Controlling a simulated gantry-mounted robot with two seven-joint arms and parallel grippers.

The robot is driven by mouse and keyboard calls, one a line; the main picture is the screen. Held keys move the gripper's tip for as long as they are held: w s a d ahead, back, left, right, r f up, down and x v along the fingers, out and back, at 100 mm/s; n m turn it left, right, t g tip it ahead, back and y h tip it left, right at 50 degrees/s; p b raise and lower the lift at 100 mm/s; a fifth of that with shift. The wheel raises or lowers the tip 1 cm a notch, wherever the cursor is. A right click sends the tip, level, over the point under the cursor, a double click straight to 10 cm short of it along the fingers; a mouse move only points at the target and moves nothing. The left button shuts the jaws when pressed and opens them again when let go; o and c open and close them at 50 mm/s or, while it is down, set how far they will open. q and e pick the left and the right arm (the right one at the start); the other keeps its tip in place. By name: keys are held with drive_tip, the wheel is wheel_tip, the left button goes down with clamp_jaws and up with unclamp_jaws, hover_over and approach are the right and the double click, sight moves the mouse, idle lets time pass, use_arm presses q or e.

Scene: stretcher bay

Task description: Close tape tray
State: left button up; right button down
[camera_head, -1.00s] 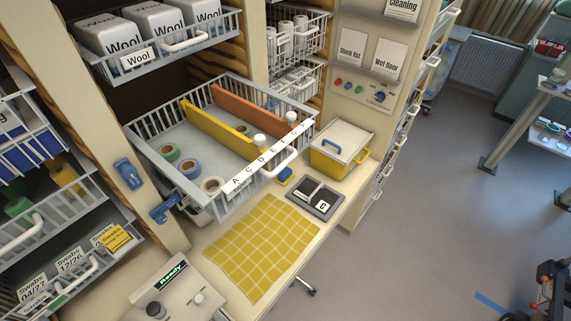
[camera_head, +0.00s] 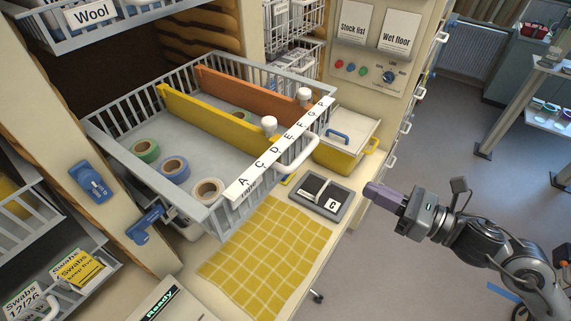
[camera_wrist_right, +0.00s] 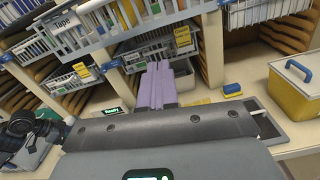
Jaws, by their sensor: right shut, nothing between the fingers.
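The tape tray (camera_head: 120,149) is a grey wire-sided drawer, pulled out over the counter. A white label strip with letters and a pale bar handle (camera_head: 298,157) are on its front. Yellow and orange dividers split it, with green, blue and tan tape rolls lying in the near left part. In the right wrist view, a "Tape" label shows on the tray front (camera_wrist_right: 92,8) at the top. My right gripper (camera_head: 372,194) is shut and empty, right of the counter, apart from the handle. Its purple fingers (camera_wrist_right: 156,86) are together in the wrist view.
A yellow box with a grey lid (camera_head: 338,158) stands right of the tray. A dark two-part holder (camera_head: 334,206) and a yellow checked cloth (camera_head: 262,262) lie on the counter in front. Blue latches (camera_head: 92,182) are on the left post.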

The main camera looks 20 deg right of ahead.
use_arm(q)
drive_tip(key=p+v, duration=0.1)
drive_tip(key=p, duration=0.1)
drive_tip(key=p+v, duration=0.2)
drive_tip(key=shift+w+r, duration=0.15)
drive_tip(key=shift+w, duration=0.15)
use_arm(e)
drive_tip(key=w+a+r+n, duration=0.1)
drive_tip(key=w+a, duration=0.7)
drive_tip(key=w, duration=0.3)
drive_tip(key=shift+w+a+n, duration=0.2)
drive_tip(key=shift+w+n, duration=0.1)
drive_tip(key=shift+w, duration=0.05)
